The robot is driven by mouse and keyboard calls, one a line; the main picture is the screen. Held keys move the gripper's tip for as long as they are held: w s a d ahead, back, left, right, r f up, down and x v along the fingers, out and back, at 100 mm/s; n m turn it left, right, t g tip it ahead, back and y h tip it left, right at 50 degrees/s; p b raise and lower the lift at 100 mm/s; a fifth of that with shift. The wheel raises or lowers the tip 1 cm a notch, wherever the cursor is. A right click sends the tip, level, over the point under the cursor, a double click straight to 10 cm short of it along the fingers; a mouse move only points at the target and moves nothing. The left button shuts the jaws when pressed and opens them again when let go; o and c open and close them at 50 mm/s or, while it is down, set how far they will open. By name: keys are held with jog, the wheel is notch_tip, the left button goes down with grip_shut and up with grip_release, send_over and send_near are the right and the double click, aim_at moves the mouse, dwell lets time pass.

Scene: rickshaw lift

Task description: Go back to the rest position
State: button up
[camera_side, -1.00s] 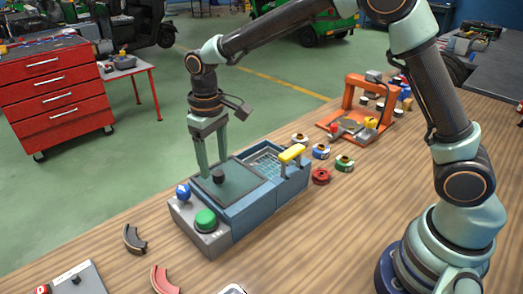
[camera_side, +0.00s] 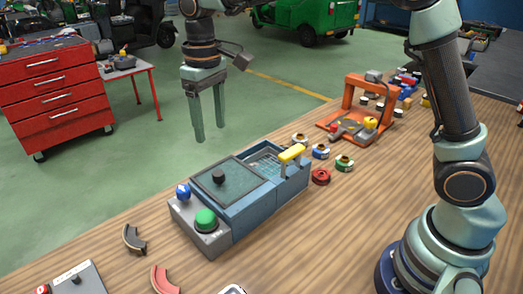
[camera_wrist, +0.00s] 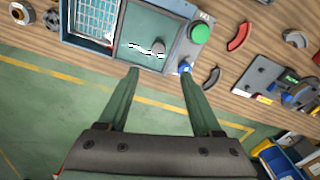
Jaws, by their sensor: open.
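My gripper (camera_side: 208,138) is open and empty, with its two green fingers pointing down. It hangs in the air above and behind the blue box machine on the bench. The machine has a flat lid (camera_side: 235,190) with a black knob (camera_side: 218,177), and the lid lies closed over the left part. In the wrist view my gripper (camera_wrist: 160,72) spans the near side of the lid (camera_wrist: 150,30), with nothing between the fingers.
The machine carries a green button (camera_side: 206,219), a blue knob (camera_side: 183,190) and a yellow handle (camera_side: 292,153) by a mesh basket (camera_side: 262,162). Behind it stands an orange press (camera_side: 350,105). Curved pads (camera_side: 134,239) lie in front. The air around my gripper is clear.

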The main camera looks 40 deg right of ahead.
jog(key=s+d+r+m+t, duration=0.25)
jog(key=s+d+r, duration=0.25)
jog(key=s+d, duration=0.35)
jog(key=s+d+f+t, duration=0.3)
jog(key=s+d, duration=0.3)
jog(key=s, duration=0.1)
jog(key=shift+s+d, duration=0.15)
jog(key=shift+d, duration=0.2)
